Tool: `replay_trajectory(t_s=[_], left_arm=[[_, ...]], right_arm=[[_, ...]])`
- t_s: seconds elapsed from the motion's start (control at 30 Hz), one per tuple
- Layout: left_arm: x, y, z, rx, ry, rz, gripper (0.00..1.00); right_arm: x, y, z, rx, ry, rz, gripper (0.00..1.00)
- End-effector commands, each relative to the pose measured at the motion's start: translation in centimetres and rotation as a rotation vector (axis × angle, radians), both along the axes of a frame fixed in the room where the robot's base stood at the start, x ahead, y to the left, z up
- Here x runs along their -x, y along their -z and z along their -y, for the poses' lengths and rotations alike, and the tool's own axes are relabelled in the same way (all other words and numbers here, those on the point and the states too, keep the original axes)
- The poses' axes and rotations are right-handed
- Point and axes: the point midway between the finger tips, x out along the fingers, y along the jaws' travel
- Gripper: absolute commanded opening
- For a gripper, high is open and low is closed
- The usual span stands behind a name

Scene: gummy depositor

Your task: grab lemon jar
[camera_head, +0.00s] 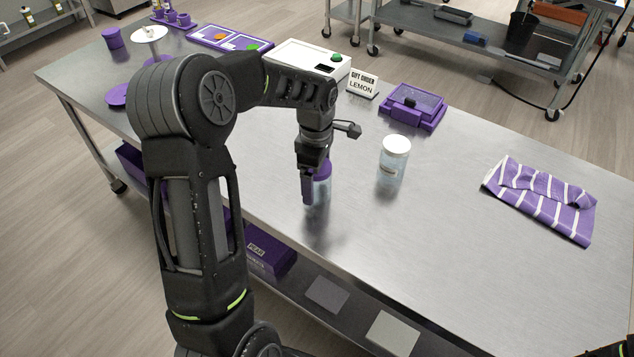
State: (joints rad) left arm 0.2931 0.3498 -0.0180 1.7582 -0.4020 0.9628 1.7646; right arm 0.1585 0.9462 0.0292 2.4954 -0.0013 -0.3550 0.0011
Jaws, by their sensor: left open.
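My left gripper (315,186) points down over the steel table, with its jaws open. A clear jar with a purple lid (322,171) stands upright at its fingers, partly hidden behind the near finger. I cannot tell whether the fingers touch it. A second clear jar with a white lid (395,158) stands upright to the right, apart from the gripper. I can read no label on either jar, so I cannot tell which is lemon. A small sign (362,83) reading "GIFT ORDER LEMON" stands behind them.
A purple box-like device (414,105) sits behind the white-lidded jar. A striped purple cloth (540,200) lies at the right. A white machine with a green button (310,62) and a purple tray (205,38) stand farther back. The table's front middle is clear.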

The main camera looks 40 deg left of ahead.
Motion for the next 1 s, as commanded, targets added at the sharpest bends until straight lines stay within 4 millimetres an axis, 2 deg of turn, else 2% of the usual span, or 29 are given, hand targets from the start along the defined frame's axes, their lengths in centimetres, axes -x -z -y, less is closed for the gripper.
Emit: replay_trajectory(t_s=[0.33,1.0], left_arm=[[-0.02,-0.05,0.0,0.0,0.0,0.0,0.91],[-0.02,-0.05,0.0,0.0,0.0,0.001,0.36]], right_arm=[[0.0,0.0,0.0,0.0,0.0,0.0,0.87],[0.0,0.0,0.0,0.0,0.0,0.0,0.87]])
